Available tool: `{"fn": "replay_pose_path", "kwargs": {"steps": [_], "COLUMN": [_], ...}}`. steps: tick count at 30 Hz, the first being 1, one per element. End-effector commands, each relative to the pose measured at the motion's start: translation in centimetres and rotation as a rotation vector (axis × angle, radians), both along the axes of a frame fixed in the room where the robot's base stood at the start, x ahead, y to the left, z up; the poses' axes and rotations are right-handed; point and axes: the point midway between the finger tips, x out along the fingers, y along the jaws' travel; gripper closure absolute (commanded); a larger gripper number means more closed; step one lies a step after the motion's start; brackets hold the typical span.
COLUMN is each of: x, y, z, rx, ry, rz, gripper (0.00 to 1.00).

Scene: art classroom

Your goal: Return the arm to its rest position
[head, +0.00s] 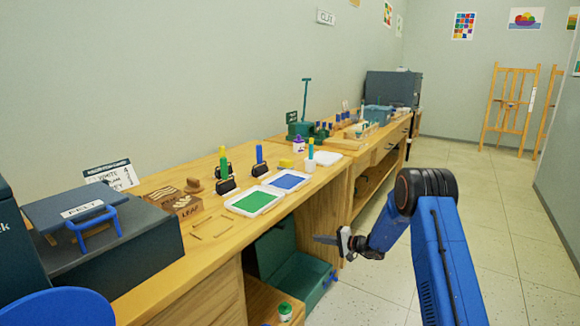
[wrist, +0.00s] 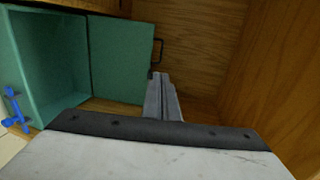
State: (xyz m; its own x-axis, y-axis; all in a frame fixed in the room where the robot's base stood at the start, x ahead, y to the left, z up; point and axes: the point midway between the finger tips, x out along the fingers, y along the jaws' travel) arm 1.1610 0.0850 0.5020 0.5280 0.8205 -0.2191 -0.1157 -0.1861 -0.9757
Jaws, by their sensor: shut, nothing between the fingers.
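My gripper (head: 328,239) is in the lower middle of the head view, at the end of my blue arm. It is in front of the bench's open lower bay and points left toward it. Its fingers are together and hold nothing. In the wrist view the closed fingers (wrist: 162,98) point into the wooden bay, with a green box (wrist: 42,60) on the left. The fingers look apart from the bay walls, though the exact gap is hard to tell.
The green box (head: 317,284) stands open in the bay below the bench. A wooden bench (head: 165,262) runs along the left wall, bearing a green tray (head: 262,200), a blue tray (head: 303,187) and several tools. Clear floor (head: 480,215) lies to the right; easels (head: 507,105) stand far back.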

Motion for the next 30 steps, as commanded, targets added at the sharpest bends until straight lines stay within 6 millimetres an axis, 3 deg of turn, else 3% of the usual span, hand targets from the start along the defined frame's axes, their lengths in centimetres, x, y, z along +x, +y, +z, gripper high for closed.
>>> {"fn": "replay_pose_path", "kwargs": {"steps": [11, 17, 23, 30], "x": [-2.5, -5.1, -9.7, -16.5], "y": [0.9, 1.6, 2.4, 2.8], "z": [3.9, 7.1, 11.9, 17.2], "rx": [-0.031, -0.065, -0.13, -0.231], "ry": [0.005, 0.012, 0.021, 0.037], "rz": [0.059, 0.111, 0.19, 0.281], "gripper": [1.0, 1.0, 1.0, 1.0]}}
